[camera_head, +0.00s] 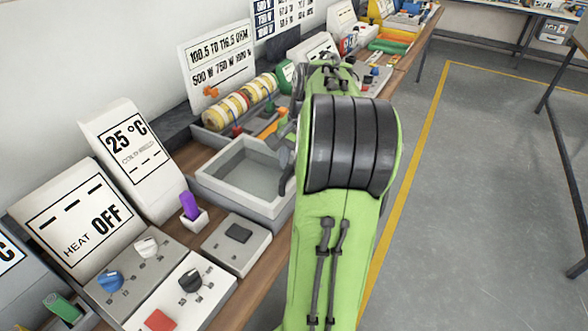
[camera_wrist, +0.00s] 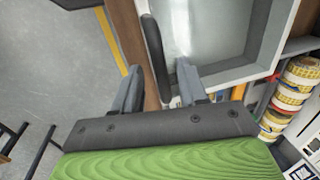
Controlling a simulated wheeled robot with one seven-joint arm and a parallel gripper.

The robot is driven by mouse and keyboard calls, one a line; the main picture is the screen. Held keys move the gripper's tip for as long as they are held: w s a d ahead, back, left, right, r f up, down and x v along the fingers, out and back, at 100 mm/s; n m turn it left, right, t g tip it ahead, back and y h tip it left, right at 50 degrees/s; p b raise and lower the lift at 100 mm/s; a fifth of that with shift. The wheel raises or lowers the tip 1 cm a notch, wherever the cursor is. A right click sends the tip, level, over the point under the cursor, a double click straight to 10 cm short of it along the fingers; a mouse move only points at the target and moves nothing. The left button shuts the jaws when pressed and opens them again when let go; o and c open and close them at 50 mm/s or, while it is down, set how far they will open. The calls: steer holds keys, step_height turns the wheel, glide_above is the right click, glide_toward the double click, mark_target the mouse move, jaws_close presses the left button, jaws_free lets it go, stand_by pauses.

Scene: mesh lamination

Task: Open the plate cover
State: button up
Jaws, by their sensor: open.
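The plate cover (camera_head: 248,172) looks like a pale, glassy panel set in a light grey box frame on the bench, left of my arm. It lies flat and looks closed. In the wrist view the cover (camera_wrist: 207,30) fills the top, with a dark rounded handle (camera_wrist: 155,55) along its left edge. My gripper (camera_wrist: 159,70) is open, its two grey fingers apart. The lower part of the handle shows between them in the picture; I cannot tell if either finger touches it. In the head view my arm hides most of the gripper.
A grey tray holding yellow tape rolls (camera_head: 240,103) stands just behind the cover. A small grey switch box (camera_head: 236,243), a purple item (camera_head: 189,205) and control panels with knobs (camera_head: 147,285) stand in front. Open floor (camera_head: 480,200) lies to the right of the bench.

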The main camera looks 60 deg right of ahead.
jaws_close()
stand_by(0.3)
steer(key=shift+w, duration=0.15)
steer(key=p, duration=1.3)
glide_above(230, 156)
steer(key=shift+s+r, duration=0.15)
steer(key=shift+s, duration=0.25)
steer(key=shift+w, duration=0.5)
jaws_free()
